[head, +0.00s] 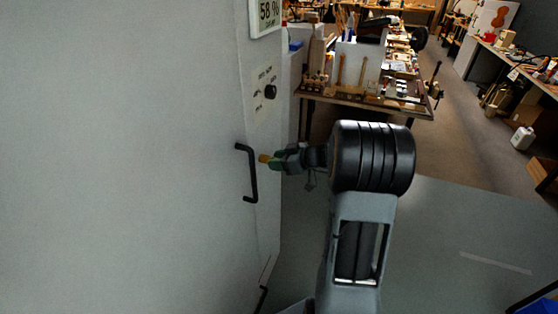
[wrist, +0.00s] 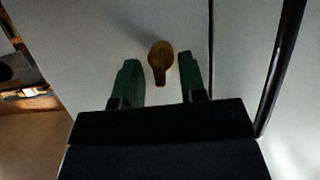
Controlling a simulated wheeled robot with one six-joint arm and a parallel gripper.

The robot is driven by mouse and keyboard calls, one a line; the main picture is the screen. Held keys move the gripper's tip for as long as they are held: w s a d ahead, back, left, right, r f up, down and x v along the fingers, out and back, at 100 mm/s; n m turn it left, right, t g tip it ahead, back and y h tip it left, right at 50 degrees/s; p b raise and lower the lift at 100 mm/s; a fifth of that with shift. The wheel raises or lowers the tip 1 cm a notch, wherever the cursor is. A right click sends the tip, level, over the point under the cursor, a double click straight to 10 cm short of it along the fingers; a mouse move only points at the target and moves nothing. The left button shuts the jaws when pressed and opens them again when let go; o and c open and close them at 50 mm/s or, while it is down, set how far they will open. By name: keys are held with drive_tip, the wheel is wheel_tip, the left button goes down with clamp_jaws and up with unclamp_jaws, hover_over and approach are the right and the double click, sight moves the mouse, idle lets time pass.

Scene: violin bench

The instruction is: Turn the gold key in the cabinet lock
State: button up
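The gold key (wrist: 160,58) sits in the face of the pale cabinet (wrist: 110,25), between and just beyond my green fingertips in the wrist view. My gripper (wrist: 158,75) is open, with a finger on each side of the key and a visible gap on both sides. In the head view my gripper (head: 272,159) is at the cabinet's edge, and the gold key (head: 264,158) shows just past its fingertips. The lock itself is hidden behind the key.
A black bar handle (head: 252,172) is close to the left of my gripper; it also shows at right in the wrist view (wrist: 280,65). A cluttered workbench (head: 365,102) stands behind. Open floor lies to the right.

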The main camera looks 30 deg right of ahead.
drive_tip(key=shift+c, duration=0.4)
clamp_jaws()
